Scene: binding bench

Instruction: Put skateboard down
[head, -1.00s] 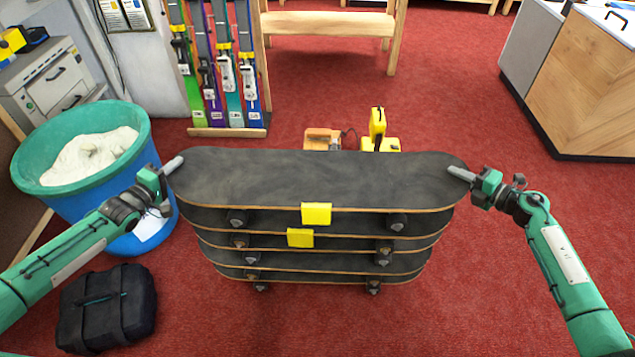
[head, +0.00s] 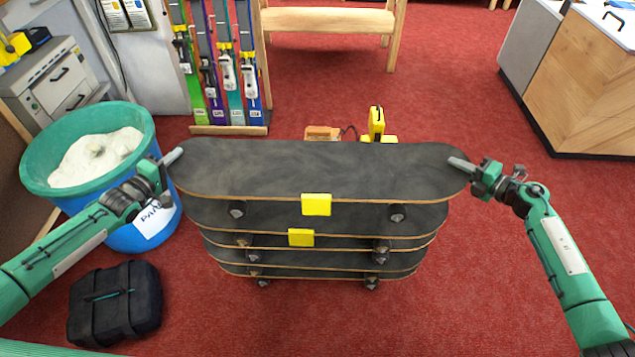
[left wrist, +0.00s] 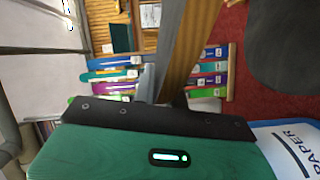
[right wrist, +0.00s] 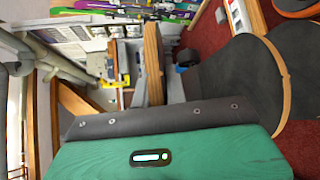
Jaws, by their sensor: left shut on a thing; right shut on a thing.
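The top skateboard (head: 320,168) is a long dark deck with pale wooden edges and a yellow tag (head: 316,205) on its near edge. It lies level, wheels down, above a stack of several similar skateboards (head: 350,218). My left gripper (head: 173,157) is shut on its left end, and my right gripper (head: 460,164) is shut on its right end. Its edge shows between the fingers in the left wrist view (left wrist: 195,50) and the right wrist view (right wrist: 153,60). I cannot tell how wide the gap below its wheels is.
A blue tub (head: 150,225) with white contents stands left, a black bag (head: 115,300) in front of it. An orange item (head: 322,133) and a yellow item (head: 376,124) sit behind the stack. Skis (head: 220,70) stand at the back. Red floor (head: 480,270) is clear at right.

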